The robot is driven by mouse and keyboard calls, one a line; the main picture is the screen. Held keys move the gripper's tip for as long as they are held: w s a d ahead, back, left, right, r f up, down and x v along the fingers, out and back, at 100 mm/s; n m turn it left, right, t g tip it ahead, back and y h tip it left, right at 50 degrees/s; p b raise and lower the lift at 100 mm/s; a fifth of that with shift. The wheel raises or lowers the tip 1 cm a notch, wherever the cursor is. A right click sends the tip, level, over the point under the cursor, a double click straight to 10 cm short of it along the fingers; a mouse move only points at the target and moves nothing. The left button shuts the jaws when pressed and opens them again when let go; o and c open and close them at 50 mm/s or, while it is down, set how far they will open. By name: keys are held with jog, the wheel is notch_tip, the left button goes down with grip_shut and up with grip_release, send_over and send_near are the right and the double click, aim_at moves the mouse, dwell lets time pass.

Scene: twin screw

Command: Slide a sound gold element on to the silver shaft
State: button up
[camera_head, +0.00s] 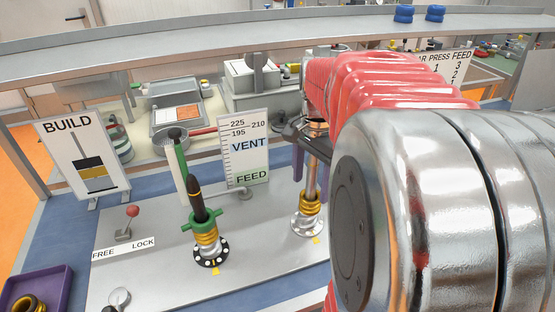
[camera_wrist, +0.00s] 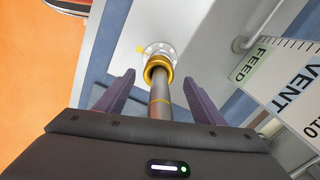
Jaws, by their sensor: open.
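The silver shaft (camera_head: 312,178) stands upright on the grey plate, right of centre in the head view. Gold elements (camera_head: 309,206) sit around its lower end, above a round flange. In the wrist view the silver shaft (camera_wrist: 160,103) runs between the purple fingers of my gripper (camera_wrist: 160,78), with gold (camera_wrist: 158,66) around its far end. My gripper is open, with gaps on both sides of the shaft, and holds nothing. In the head view my arm hides much of it. More gold elements (camera_head: 26,304) lie in the purple tray (camera_head: 56,276) at lower left, partly cut off.
A dark-tipped shaft (camera_head: 194,188) with a green collar (camera_head: 203,219) and gold elements stands left of the silver shaft. A BUILD sign (camera_head: 83,160), a VENT/FEED sign (camera_head: 246,150) and a red-knobbed lever (camera_head: 130,214) stand around. A grey shelf (camera_head: 220,45) crosses behind.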

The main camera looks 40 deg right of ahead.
notch_tip(320, 180, up, 14)
jog(key=shift+f, duration=0.15)
dwell(0.6)
dwell(0.8)
jog(key=s+a+f+n+t, duration=0.1)
jog(key=a+f+n+t, duration=0.1)
jog(key=a+f+n, duration=0.2)
jog(key=s+a+f+n+t, duration=0.1)
jog(key=a+f+n, duration=0.3)
jog(key=a+n, duration=0.3)
jog(key=s+a+f+n+t, duration=0.2)
jog(key=a+f+n, duration=0.3)
jog(key=a, duration=0.7)
jog(key=shift+n+t, duration=0.3)
jog(key=shift+n, duration=0.4)
jog(key=shift+c, duration=0.3)
